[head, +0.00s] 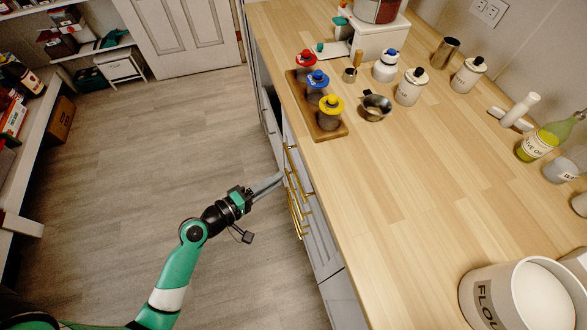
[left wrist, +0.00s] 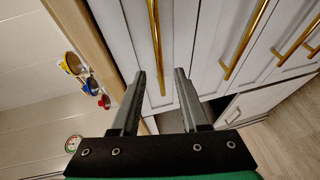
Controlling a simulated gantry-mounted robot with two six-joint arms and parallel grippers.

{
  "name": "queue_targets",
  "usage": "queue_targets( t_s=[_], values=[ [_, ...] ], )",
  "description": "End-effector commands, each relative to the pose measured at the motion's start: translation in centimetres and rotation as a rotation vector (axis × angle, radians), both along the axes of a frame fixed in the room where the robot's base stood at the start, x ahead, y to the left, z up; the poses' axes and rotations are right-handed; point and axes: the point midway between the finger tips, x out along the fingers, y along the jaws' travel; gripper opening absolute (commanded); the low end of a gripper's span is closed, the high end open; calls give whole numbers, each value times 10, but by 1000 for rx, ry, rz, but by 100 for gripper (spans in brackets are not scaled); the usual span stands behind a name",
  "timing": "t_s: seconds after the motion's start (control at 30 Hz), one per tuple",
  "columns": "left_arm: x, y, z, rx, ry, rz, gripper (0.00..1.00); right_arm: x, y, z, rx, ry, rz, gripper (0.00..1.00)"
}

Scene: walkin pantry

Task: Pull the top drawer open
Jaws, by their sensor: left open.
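The top drawer (left wrist: 125,25) is a pale panelled front just under the wooden counter edge, and it looks shut. Its long gold bar handle (left wrist: 154,45) shows in the left wrist view; gold handles also show along the counter front in the head view. My left gripper (left wrist: 161,76) is open and faces the drawer fronts. In the left wrist view the lower end of the top handle lies between its two fingertips; I cannot tell whether they touch it. In the head view the left gripper (head: 279,179) is beside the handles. My right gripper is not in view.
More gold handles (left wrist: 243,45) sit on fronts beside the top one. A dark gap (left wrist: 207,104) shows near another front. The wooden counter (head: 400,190) holds a board (head: 305,100) of colour-topped jars, canisters and a flour tin (head: 490,295). The floor (head: 150,130) is clear.

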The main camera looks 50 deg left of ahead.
Motion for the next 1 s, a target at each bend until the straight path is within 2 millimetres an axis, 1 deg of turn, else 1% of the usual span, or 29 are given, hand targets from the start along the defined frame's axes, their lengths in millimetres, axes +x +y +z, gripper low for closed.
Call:
queue_targets(
  t_s=[0.03, 0.1, 0.2, 0.3, 0.43, 0.67, 0.77, 0.9, 0.93, 1.0],
  values=[
    [13, -2, -1, 2, -2, -6, 45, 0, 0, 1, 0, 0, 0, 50],
    [29, -2, -4, 1, -2, -5, 45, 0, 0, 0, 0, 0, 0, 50],
    [48, -3, -8, 1, -3, -4, 45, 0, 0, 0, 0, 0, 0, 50],
    [62, -3, -11, 1, -2, -2, 45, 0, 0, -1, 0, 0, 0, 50],
    [70, -4, -12, 2, -1, 0, 45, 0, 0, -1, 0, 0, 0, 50],
    [71, -3, -12, 2, -1, 0, 45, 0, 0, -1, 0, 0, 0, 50],
    [71, -3, -12, 2, -1, 0, 28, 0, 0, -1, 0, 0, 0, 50],
    [71, -3, -12, 2, -1, 0, 3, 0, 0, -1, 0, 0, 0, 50],
    [71, -3, -12, 2, -1, 0, 0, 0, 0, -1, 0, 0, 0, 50],
    [71, -3, -12, 2, -1, 0, 0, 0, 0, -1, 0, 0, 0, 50]
  ],
)
